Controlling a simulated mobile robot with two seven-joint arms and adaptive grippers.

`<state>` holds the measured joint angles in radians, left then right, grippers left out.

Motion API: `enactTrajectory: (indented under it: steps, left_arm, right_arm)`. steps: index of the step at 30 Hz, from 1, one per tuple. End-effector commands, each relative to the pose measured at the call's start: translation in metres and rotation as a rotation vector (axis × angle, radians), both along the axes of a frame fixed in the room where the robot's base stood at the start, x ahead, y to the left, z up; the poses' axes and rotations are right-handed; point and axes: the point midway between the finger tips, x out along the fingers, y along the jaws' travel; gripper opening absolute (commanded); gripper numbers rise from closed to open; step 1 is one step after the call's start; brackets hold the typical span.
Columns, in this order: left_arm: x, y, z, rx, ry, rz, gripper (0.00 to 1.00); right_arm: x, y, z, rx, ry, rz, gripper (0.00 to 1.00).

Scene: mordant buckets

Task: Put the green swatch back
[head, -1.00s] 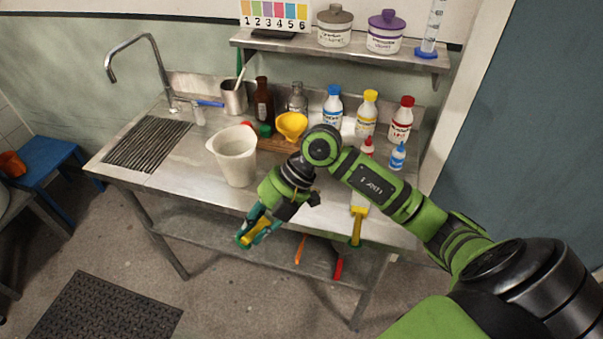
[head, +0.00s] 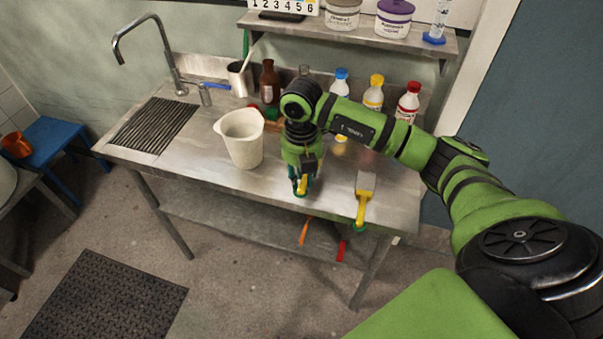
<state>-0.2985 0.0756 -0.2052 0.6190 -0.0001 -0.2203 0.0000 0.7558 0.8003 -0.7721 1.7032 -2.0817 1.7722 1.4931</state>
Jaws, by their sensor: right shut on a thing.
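My right gripper (head: 301,186) points down over the front part of the steel counter, right of the white jug. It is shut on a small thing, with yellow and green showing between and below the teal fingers. Most of it is hidden by the fingers, so I cannot tell whether it is the green swatch. No other green swatch can be made out. A numbered colour card (head: 284,8) stands on the wall shelf, cut off by the top of the picture. My left gripper is not in view.
The white jug (head: 243,145) stands left of my gripper. A scraper with a yellow handle (head: 361,208) lies at the counter's (head: 199,157) front edge, to the right. Bottles with blue, yellow and red caps (head: 408,99) stand behind, partly covered by my arm.

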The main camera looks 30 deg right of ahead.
Motion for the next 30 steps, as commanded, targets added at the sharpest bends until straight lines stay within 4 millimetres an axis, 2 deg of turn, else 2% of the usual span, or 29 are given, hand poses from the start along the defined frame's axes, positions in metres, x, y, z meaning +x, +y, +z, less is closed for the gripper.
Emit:
enactTrajectory:
  steps: [1,3,15,27,28,29,30]
  left_arm:
    - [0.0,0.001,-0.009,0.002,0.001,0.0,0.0]
    - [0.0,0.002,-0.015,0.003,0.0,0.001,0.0]
    - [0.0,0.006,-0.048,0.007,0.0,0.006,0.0]
    - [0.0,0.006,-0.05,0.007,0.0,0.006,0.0]
    - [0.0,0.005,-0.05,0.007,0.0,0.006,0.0]
    - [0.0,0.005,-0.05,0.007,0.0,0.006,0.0]
    - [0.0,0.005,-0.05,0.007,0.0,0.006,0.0]
  right_arm:
    - [0.0,0.0,-0.011,0.001,0.001,0.0,0.0]
    - [0.0,0.0,-0.02,0.002,0.001,0.0,0.0]
    - [0.0,0.0,-0.064,0.001,-0.001,0.0,0.0]
    - [0.0,0.0,-0.068,0.002,-0.001,0.0,0.0]
    - [0.0,0.0,-0.068,0.002,-0.001,0.0,0.34]
    - [0.0,0.0,-0.068,0.002,-0.001,0.0,0.46]
    - [0.0,0.0,-0.068,0.002,-0.001,0.0,0.54]
